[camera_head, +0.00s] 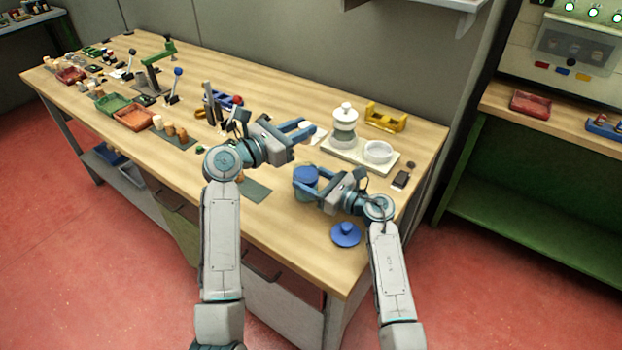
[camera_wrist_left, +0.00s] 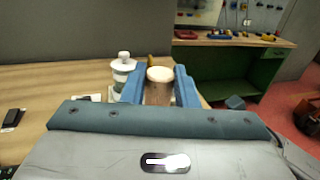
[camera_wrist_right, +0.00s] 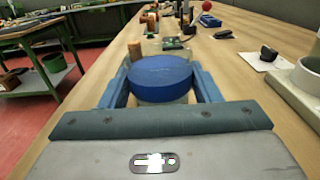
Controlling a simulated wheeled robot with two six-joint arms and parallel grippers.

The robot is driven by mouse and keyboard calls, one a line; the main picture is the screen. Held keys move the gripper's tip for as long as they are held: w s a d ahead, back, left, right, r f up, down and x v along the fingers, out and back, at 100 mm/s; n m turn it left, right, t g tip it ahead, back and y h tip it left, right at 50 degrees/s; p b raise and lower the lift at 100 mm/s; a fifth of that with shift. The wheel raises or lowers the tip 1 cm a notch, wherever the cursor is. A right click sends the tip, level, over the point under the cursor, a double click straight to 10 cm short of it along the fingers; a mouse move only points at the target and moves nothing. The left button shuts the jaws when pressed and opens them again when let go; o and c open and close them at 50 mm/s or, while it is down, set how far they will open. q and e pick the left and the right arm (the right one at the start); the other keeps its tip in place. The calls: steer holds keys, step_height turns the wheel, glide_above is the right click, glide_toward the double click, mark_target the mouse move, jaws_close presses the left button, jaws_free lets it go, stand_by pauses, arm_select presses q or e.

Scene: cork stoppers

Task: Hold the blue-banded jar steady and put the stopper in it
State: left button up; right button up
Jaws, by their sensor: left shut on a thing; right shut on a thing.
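The jar (camera_head: 306,174) has a broad blue upper part over a paler body and stands upright near the table's front edge. My right gripper (camera_head: 314,188) is shut around it from the right; in the right wrist view the jar's blue part (camera_wrist_right: 160,78) sits between both fingers. Its mouth cannot be made out. The stopper (camera_head: 305,128), with a pale round top and brown body, is in my left gripper (camera_head: 304,135), shut on it above the table, behind the jar. In the left wrist view the stopper (camera_wrist_left: 159,88) is upright between the fingers, apart from the jar.
A blue knobbed lid (camera_head: 346,235) lies at the front edge. A yellow holder (camera_head: 385,117) stands behind. A dark mat (camera_head: 255,190) lies left of the jar.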

arm_select(q)
steer(key=shift+f, duration=6.1)
steer(key=shift+s+f, duration=0.1)
steer(key=shift+f, duration=0.25)
arm_select(e)
steer(key=shift+s, duration=0.1)
